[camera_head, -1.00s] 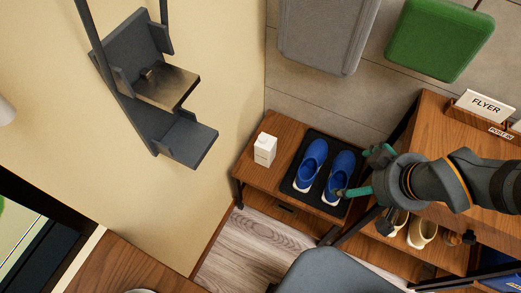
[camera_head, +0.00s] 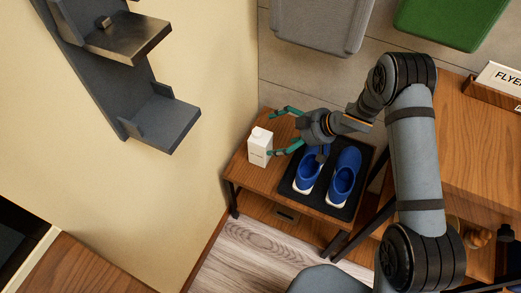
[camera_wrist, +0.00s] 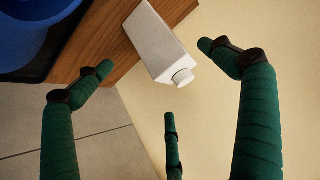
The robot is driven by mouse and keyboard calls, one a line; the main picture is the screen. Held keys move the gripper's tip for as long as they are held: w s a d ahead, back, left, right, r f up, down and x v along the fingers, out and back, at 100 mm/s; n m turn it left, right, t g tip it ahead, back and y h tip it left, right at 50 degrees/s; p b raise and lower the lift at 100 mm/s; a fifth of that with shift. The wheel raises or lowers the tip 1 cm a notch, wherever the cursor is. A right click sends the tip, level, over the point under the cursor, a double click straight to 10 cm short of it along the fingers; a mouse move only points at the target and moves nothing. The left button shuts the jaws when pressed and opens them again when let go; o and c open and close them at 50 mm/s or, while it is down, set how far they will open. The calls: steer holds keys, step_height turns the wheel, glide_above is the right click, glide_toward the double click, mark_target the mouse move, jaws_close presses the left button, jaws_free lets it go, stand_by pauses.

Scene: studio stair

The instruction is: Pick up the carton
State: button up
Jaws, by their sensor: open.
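The white carton (camera_head: 259,147) stands upright on the left end of a low wooden bench (camera_head: 236,172), close to the cream wall. My gripper (camera_head: 280,130) is open, with its green fingers just right of the carton and pointing toward it. No contact with the carton can be seen.
Blue shoes (camera_head: 343,174) sit on a black tray (camera_head: 367,158) right of the carton, below my gripper. A dark wall shelf (camera_head: 165,122) hangs at the upper left. Grey and green bins (camera_head: 452,22) are at the back. A wooden cabinet (camera_head: 475,150) stands at the right.

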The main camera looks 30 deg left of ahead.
mark_target(262, 141)
steer(key=b+x, duration=0.1)
steer(key=x, duration=0.8)
steer(key=shift+a+f, duration=0.15)
steer(key=shift+f, duration=0.05)
steer(key=shift+c, duration=1.3)
steer(key=c, duration=0.9)
